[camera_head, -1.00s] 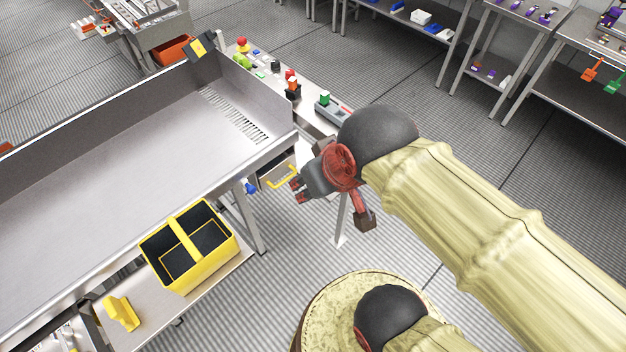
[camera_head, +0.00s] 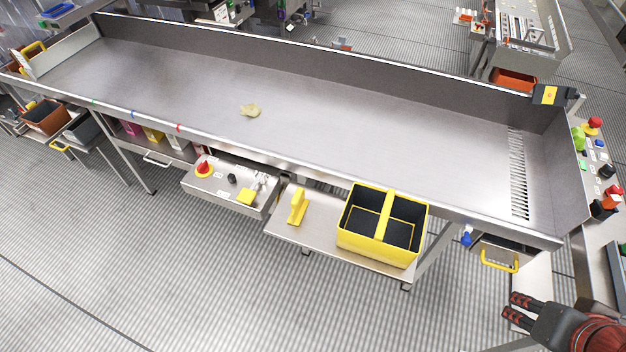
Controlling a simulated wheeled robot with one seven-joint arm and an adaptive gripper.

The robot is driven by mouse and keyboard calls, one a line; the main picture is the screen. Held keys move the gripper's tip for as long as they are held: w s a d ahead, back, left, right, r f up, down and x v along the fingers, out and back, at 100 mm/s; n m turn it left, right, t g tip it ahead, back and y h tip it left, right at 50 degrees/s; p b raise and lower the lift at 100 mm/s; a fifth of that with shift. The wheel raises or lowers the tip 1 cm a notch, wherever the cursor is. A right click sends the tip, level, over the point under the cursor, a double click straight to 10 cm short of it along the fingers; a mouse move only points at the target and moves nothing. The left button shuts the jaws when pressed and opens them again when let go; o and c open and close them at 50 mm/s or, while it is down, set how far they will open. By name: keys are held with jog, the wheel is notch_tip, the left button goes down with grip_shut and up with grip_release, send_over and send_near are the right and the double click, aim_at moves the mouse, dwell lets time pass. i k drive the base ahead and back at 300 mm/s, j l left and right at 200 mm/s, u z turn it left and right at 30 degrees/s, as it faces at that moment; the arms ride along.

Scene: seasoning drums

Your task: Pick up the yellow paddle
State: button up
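A small yellow upright piece with a flat foot, which looks like the yellow paddle (camera_head: 297,208), stands on the low metal shelf (camera_head: 318,237) in front of the long steel trough. I cannot make out its full shape. My gripper (camera_head: 512,308) is at the lower right, far from that piece, with its fingers pointing left. Its two dark red-marked fingers show a gap between them, and nothing is seen in them.
A yellow two-compartment caddy (camera_head: 382,240) stands right of the yellow piece. The steel trough (camera_head: 330,120) holds a pale yellow lump (camera_head: 250,110). The floor in front (camera_head: 230,290) is clear.

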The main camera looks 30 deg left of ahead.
aim_at(299, 202)
jog(key=u, duration=1.75)
